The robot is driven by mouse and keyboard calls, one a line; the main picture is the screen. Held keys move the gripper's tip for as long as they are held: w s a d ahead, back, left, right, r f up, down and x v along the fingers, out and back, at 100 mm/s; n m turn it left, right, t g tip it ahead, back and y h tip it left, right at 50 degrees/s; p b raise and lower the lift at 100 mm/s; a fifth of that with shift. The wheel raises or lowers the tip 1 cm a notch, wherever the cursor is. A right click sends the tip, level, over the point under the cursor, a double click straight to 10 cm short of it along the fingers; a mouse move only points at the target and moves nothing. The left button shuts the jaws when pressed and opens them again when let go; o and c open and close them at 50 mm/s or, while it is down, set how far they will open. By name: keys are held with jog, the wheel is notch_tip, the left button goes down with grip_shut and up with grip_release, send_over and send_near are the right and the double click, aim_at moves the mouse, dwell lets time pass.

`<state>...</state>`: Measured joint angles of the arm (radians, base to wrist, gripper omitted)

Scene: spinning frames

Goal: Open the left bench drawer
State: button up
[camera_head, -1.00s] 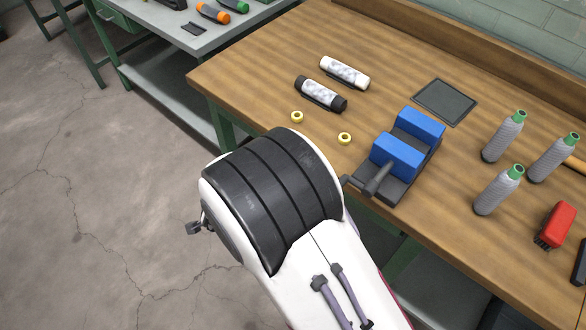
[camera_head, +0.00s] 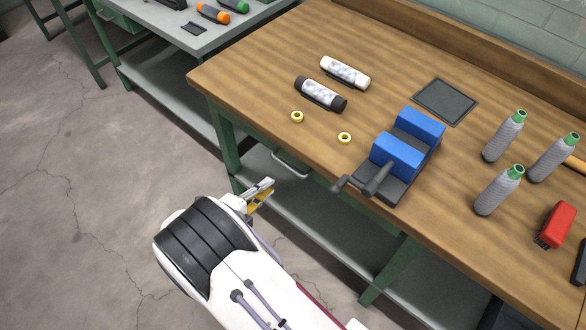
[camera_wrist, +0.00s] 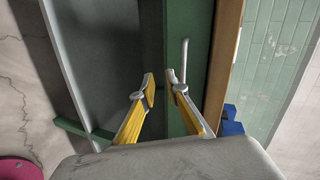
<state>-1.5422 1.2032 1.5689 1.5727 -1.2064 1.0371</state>
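The left bench drawer shows in the wrist view as a green front (camera_wrist: 198,62) with a pale bar handle (camera_wrist: 183,62). In the head view, the handle (camera_head: 291,166) shows below the wooden bench's front edge, while most of the drawer front is hidden under the top. The drawer looks closed. My gripper (camera_wrist: 160,87) has its two yellow-and-grey fingers apart with nothing between them. In the head view, my gripper (camera_head: 264,192) is below and left of the handle, apart from it.
A blue vise (camera_head: 398,156) with a dark crank overhangs the wooden bench (camera_head: 260,62) edge, right of the handle. Two cylinders, two small yellow rings and several grey bottles stand or lie on top. A grey lower shelf (camera_head: 325,228) lies below. Open floor is at left.

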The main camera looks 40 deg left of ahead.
aim_at(292, 170)
jog(key=d+r+m, duration=0.1)
jog(key=w+d+r+m+t+h, duration=0.1)
jog(key=r, duration=0.1)
jog(key=shift+d+r+m, duration=0.3)
jog(key=shift+m, duration=0.1)
jog(key=shift+w, duration=0.1)
jog(key=shift+x, duration=3.85)
jog(key=shift+d+r, duration=0.1)
grip_shut()
